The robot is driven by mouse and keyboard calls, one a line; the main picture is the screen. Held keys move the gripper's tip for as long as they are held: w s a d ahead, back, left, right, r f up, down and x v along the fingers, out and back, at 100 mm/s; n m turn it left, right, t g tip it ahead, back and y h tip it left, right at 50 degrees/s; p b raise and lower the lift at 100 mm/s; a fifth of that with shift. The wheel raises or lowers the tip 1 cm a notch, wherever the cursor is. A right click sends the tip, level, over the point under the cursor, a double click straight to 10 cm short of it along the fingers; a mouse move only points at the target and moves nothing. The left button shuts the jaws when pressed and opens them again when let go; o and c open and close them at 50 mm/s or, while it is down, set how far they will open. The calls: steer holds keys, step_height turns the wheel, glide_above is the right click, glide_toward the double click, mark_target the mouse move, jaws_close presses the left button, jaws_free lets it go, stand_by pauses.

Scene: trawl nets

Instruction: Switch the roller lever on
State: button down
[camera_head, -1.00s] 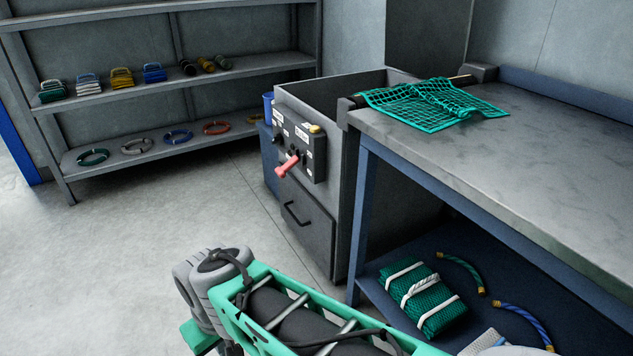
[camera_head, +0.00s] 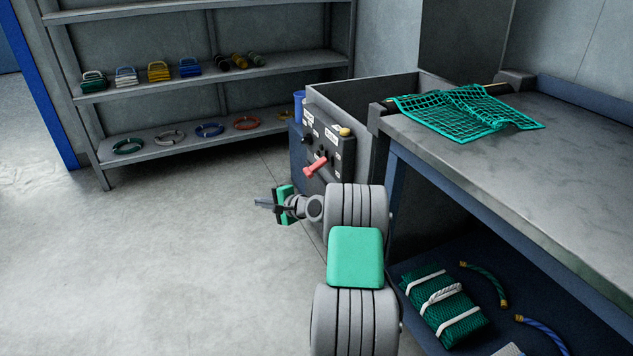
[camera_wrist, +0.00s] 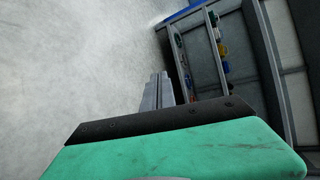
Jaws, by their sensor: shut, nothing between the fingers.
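The roller lever (camera_head: 316,166) has a red handle and sticks out from the dark control panel (camera_head: 343,154) on the front of a grey cabinet. My gripper (camera_head: 257,202) is in front of the cabinet, left of and a little below the lever in the head view, apart from it. Its fingers point left, toward open floor, and are shut and empty. In the wrist view my gripper (camera_wrist: 157,90) points toward the floor and the shelf; the lever does not show there. The panel's lower part is partly near my arm in the picture.
A workbench (camera_head: 560,165) with a green net (camera_head: 465,112) stands right of the cabinet. A netting bundle (camera_head: 443,305) lies on its lower shelf. The floor (camera_head: 150,260) at left is clear.

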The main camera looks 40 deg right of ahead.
mark_target(316, 167)
steer(key=s+d+f+m+t+h, duration=0.3)
steer(key=s+d+m, duration=0.3)
steer(key=d, duration=0.4)
steer(key=s+d+f+m+t+h, duration=0.3)
steer(key=s+d+m, duration=0.3)
steer(key=d+m, duration=0.2)
steer(key=d, duration=0.2)
steer(key=shift+s+d+f+h+p, duration=0.2)
steer(key=shift+s+d+h+p, duration=0.1)
steer(key=shift+d+p, duration=0.1)
steer(key=w+r+b, duration=0.3)
steer(key=w+r, duration=0.2)
steer(key=w, duration=0.5)
steer(key=shift+w+a+r, duration=0.15)
steer(key=shift+a+r, duration=0.1)
steer(key=shift+r, duration=0.05)
steer(key=shift+a+r, duration=0.1)
